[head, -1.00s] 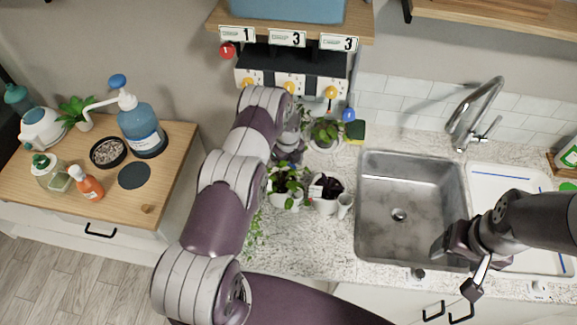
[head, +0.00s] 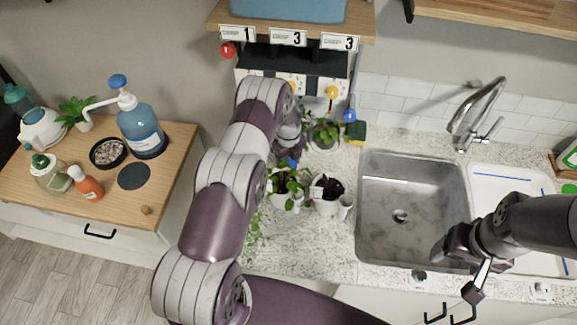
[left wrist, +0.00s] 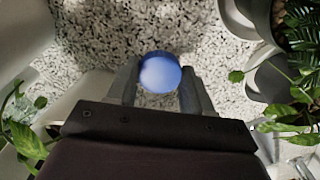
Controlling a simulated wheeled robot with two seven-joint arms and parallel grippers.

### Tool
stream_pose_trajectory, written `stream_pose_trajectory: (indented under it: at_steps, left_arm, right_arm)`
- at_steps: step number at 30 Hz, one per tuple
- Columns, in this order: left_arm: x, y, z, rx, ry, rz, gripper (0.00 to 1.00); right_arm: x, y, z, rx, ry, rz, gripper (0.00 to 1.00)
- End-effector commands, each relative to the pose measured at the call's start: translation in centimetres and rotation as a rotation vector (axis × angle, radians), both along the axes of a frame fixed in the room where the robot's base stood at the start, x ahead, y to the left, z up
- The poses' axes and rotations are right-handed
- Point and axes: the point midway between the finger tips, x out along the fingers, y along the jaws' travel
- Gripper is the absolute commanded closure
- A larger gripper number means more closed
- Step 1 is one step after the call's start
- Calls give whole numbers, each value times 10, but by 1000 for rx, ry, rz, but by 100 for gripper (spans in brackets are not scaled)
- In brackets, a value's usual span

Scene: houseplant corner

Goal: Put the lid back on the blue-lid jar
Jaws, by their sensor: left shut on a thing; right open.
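My left gripper (left wrist: 158,92) is shut on a round, smooth blue thing, which I take to be the blue lid (left wrist: 160,72). In the left wrist view it sits between the two fingertips, above the speckled counter. In the head view a small bit of blue (head: 291,162) shows below my left wrist, just behind a potted plant; the arm hides most of the gripper. I cannot make out the open jar in either view. My right gripper (head: 450,247) is open and empty over the sink's front right corner.
A leafy potted plant (head: 286,190), a dark-leaved pot (head: 326,193) and another plant (head: 325,134) crowd the counter around my left gripper. The sink (head: 398,215) is empty. A side table (head: 172,165) at left holds a pump bottle (head: 143,130) and several other items.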

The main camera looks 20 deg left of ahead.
Motion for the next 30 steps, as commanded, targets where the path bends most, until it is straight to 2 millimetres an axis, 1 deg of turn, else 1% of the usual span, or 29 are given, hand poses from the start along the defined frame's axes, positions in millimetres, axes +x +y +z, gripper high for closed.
stream_pose_trajectory:
  at_steps: [1,6,9,12,16,24,25,26,29,30]
  left_arm:
    - [1,0,6,1,-4,0,77]
    - [1,0,40,1,-3,0,77]
    - [1,0,57,1,-3,0,77]
    - [0,0,68,1,0,0,77]
    - [0,0,75,0,0,0,77]
    - [0,0,76,0,0,0,77]
    - [0,0,76,0,0,0,77]
    - [0,0,77,0,0,0,77]
    - [1,0,90,0,-1,0,77]
    - [1,0,102,1,-3,0,77]
  right_arm:
    - [0,0,-8,0,0,0,26]
    - [0,0,-21,0,0,0,26]
    - [0,0,-26,0,0,0,26]
    - [0,0,-29,0,0,0,26]
    - [0,0,-29,0,0,0,26]
    - [0,0,-29,0,0,0,26]
    - [0,0,-28,0,0,0,28]
    - [0,0,-28,0,0,0,28]
    - [0,0,-23,0,0,0,28]
    - [0,0,-20,0,0,0,28]
